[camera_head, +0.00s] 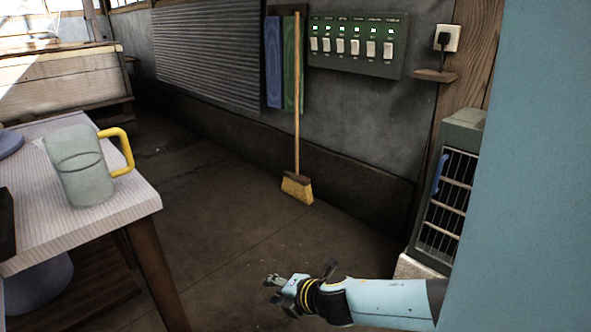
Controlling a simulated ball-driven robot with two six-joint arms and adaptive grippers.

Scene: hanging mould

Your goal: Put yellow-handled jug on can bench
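My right gripper (270,288) is low at the bottom middle, over the floor, well to the right of the table and apart from the jug. Its fingers are small and I cannot tell how far apart they are; nothing clear shows between them. My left gripper is not in view. I cannot tell which surface is the can bench.
A grey-green box with a barred front (448,205) stands at the right. A wooden bench (65,82) is at the back left. The floor between is clear. A blue surface fills the right edge.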

